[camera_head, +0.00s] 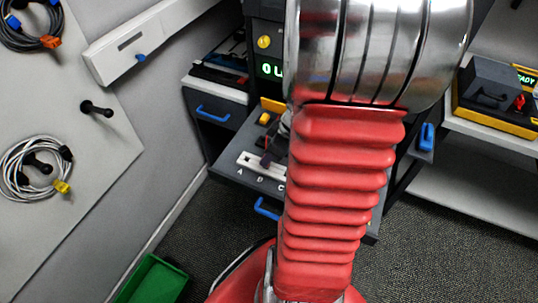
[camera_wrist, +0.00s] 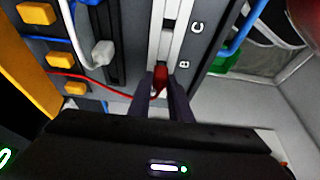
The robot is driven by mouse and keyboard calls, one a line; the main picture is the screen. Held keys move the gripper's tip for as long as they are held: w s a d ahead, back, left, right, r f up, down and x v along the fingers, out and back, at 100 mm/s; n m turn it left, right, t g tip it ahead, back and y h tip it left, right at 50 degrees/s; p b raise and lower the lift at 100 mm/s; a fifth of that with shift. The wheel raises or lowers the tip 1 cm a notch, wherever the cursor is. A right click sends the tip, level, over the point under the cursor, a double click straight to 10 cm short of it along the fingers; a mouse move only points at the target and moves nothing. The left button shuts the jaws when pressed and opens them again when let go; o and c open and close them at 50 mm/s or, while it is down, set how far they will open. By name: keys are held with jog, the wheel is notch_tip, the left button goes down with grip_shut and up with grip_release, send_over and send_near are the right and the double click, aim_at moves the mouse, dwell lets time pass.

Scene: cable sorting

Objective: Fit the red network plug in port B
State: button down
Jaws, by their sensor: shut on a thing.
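The red network plug (camera_wrist: 159,80) is between the two dark fingertips of my gripper (camera_wrist: 163,97) in the wrist view. A thin red cable (camera_wrist: 98,82) runs from it to the left. The plug is at the white port strip (camera_wrist: 168,38), beside the letter B (camera_wrist: 185,64); the letter C is farther along. I cannot tell whether the plug sits in port B or just in front of it. The plug is not clear there, and my arm hides the panel's right part.
Yellow blocks (camera_wrist: 61,54) and a grey plug on a white cable (camera_wrist: 103,52) are left of the strip in the wrist view. Blue handles (camera_head: 267,208) stick out from the cabinet. A green bin (camera_head: 152,281) stands on the floor. Coiled cables (camera_head: 37,168) hang on the left board.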

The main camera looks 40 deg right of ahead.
jog(key=shift+f, duration=0.45)
dwell(0.5)
jog(key=c, duration=1.5)
grip_release()
jog(key=shift+c, duration=0.2)
jog(key=shift+o, duration=0.4)
jog(key=o, duration=0.4)
jog(key=shift+r, duration=0.2)
jog(key=shift+r, duration=3.35)
